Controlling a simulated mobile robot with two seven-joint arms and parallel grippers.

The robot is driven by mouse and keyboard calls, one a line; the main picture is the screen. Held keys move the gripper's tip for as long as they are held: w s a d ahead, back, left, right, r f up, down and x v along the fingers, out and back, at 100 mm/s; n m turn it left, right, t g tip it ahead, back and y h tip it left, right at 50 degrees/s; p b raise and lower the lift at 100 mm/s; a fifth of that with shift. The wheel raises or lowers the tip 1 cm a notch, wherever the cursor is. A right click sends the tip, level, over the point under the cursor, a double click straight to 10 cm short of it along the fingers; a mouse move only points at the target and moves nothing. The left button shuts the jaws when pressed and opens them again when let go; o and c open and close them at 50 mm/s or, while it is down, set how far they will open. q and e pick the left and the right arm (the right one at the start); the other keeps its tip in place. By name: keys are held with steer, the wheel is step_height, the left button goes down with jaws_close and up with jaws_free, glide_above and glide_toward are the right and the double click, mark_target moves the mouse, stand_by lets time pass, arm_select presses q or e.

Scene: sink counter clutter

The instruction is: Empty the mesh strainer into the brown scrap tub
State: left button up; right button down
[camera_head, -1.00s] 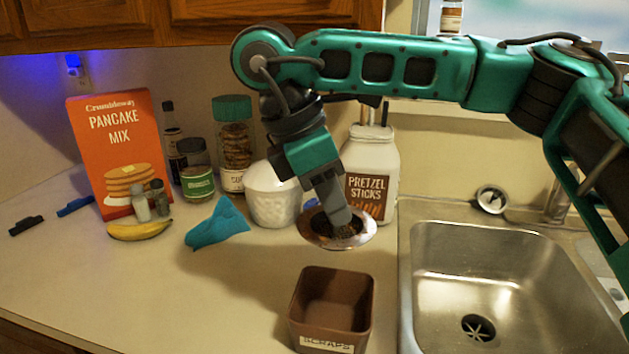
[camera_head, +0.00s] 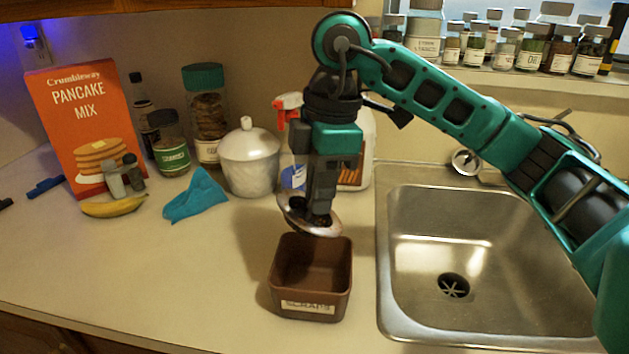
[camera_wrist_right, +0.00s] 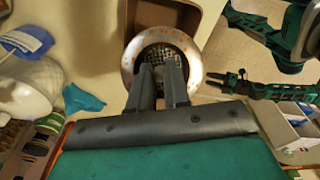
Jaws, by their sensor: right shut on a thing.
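My right gripper (camera_head: 318,222) is shut on the mesh strainer (camera_head: 296,218), a round strainer with a wide shiny rim. It holds the strainer tilted just above the back edge of the brown scrap tub (camera_head: 311,305). Some dark brown matter shows at the strainer's middle. In the right wrist view the strainer's rim (camera_wrist_right: 194,84) surrounds dark mesh, and the fingers (camera_wrist_right: 160,82) reach over it. The tub is square, open and labelled as scraps; its visible inside looks bare. My left gripper does not show in the head view.
The steel sink (camera_head: 384,290) lies right of the tub. Behind the strainer stand a white lidded jar (camera_head: 250,165) and a red-topped spray bottle (camera_head: 288,105). The counter left of the tub is clear.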

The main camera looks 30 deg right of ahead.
mark_target(334, 218)
steer(key=shift+s+d+f+t+y, duration=0.15)
steer(key=shift+d+y, duration=0.15)
steer(key=shift+y, duration=0.3)
steer(key=shift+s+d+f+t+y, duration=0.15)
steer(key=shift+d+y, duration=0.15)
steer(key=shift+y, duration=0.3)
steer(key=y, duration=0.3)
steer(key=shift+d+f+t, duration=0.25)
steer(key=shift+t, duration=0.15)
steer(key=y, duration=0.3)
steer(key=shift+d+f+t+y, duration=0.25)
steer(key=shift+f+t+y, duration=0.05)
steer(key=shift+f+t, duration=0.1)
steer(key=y, duration=0.2)
steer(key=shift+d+f+t+y, duration=0.1)
steer(key=shift+f+t+y, duration=0.2)
steer(key=shift+f, duration=0.1)
steer(key=y+b, duration=0.1)
steer(key=b, duration=0.1)
steer(key=f+y+b, duration=0.1)
steer(key=b, duration=0.1)
steer(key=shift+t, duration=0.3)
steer(key=y+b, duration=0.3)
steer(key=shift+f+t, duration=0.3)
steer(key=shift+f, duration=0.1)
steer(key=shift+f+y, duration=0.1)
steer(key=shift+y, duration=0.4)
steer(key=shift+y+b, duration=0.3)
steer(key=shift+b, duration=0.05)
steer(key=shift+y, duration=0.3)
